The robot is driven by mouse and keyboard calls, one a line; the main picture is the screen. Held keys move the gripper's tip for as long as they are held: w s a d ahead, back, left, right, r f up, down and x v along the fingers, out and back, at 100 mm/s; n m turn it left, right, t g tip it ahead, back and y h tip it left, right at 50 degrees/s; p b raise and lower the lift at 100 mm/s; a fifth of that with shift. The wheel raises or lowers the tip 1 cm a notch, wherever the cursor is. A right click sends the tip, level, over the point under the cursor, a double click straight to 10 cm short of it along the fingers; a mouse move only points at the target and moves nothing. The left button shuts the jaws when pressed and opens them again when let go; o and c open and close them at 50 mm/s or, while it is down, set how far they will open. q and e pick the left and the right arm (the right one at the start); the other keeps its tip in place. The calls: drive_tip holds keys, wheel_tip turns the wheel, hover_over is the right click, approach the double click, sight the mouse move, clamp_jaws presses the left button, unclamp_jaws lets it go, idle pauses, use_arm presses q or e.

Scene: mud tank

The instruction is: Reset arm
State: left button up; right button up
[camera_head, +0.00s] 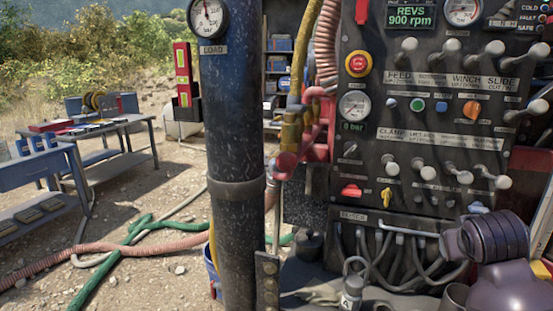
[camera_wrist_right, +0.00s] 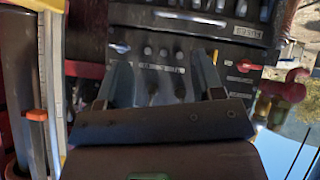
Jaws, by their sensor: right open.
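The dark control panel (camera_head: 440,130) fills the right of the head view, with levers, knobs, gauges and a screen reading 900 rpm. My right arm comes in at the lower right, in front of the panel's lower edge; its gripper does not show there. In the right wrist view my right gripper (camera_wrist_right: 160,65) is open, with nothing between its two fingers. Beyond the fingers is the panel's lower part (camera_wrist_right: 160,50), upside down, with a red knob (camera_wrist_right: 244,66) and a blue knob (camera_wrist_right: 120,47). Whether a finger touches the panel cannot be told. My left gripper is not in view.
A thick dark pipe (camera_head: 233,150) with a pressure gauge (camera_head: 207,18) stands left of the panel. Hoses (camera_head: 110,247) cross the gravel. Blue workbenches (camera_head: 105,135) stand at the left. Cables and fittings (camera_head: 385,265) crowd the space below the panel.

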drive_tip(key=s+a+f+n+g+y, duration=0.15)
drive_tip(key=s+a+f, duration=0.25)
drive_tip(key=s+f, duration=0.95)
drive_tip(key=s+a+f+g+y, duration=0.1)
drive_tip(key=s+a+f+g, duration=0.15)
drive_tip(key=s+f, duration=0.4)
drive_tip(key=s+a+f+g+y, duration=0.1)
drive_tip(key=s+a+f, duration=0.25)
drive_tip(key=s, duration=0.65)
drive_tip(key=w+f+t, duration=0.7)
drive_tip(key=f+t, duration=0.1)
drive_tip(key=f, duration=0.1)
drive_tip(key=shift+w+f+n+y, duration=0.35)
drive_tip(key=shift+c, duration=0.3)
drive_tip(key=shift+c, duration=1.4)
